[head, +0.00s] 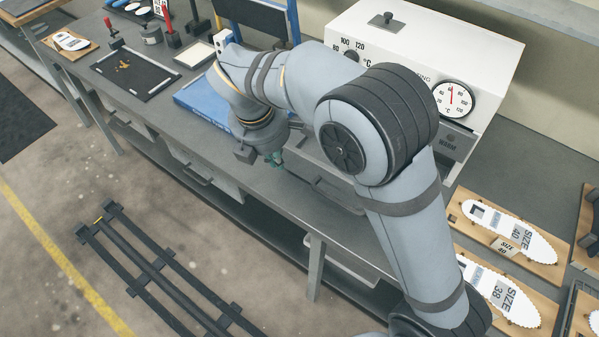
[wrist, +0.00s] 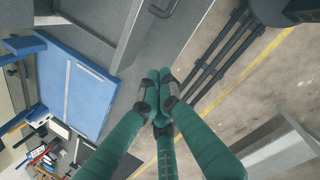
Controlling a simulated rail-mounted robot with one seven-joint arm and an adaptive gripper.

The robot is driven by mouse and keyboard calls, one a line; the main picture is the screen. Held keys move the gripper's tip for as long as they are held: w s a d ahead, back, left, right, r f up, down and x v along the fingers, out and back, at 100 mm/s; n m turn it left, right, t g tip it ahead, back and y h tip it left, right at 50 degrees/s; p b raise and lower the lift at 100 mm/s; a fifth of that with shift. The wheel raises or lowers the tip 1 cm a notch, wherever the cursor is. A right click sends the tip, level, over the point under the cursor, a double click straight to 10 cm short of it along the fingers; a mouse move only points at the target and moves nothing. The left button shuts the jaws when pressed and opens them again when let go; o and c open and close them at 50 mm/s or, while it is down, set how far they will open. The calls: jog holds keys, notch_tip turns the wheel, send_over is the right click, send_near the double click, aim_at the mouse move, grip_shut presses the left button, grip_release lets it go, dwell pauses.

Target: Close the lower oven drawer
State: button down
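My gripper (head: 273,159) hangs near the bench's front edge, left of the drawer. Its green fingers (wrist: 160,108) meet at the tips with nothing visible between them.
A blue tray (head: 190,101) lies on the bench left of the oven; it also shows in the wrist view (wrist: 60,85). Bench drawers with handles (head: 196,177) sit below. Boards with insoles (head: 510,231) lie at the right. The floor in front carries dark rails (head: 150,262).

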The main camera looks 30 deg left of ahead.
jog(key=f+n, duration=0.1)
jog(key=f, duration=0.2)
jog(key=w+f+n, duration=0.1)
jog(key=f, duration=0.2)
jog(key=d+f+n, duration=0.1)
jog(key=f, duration=0.2)
jog(key=shift+w+d+f+n+h, duration=0.1)
jog(key=shift+w+f+n+h, duration=0.2)
jog(key=shift+w+f+n, duration=0.1)
jog(key=w+p, duration=0.1)
jog(key=w, duration=0.2)
jog(key=shift+w, duration=0.1)
jog(key=shift+w+f+p, duration=0.15)
jog(key=shift+w+p, duration=0.2)
jog(key=shift+w, duration=0.1)
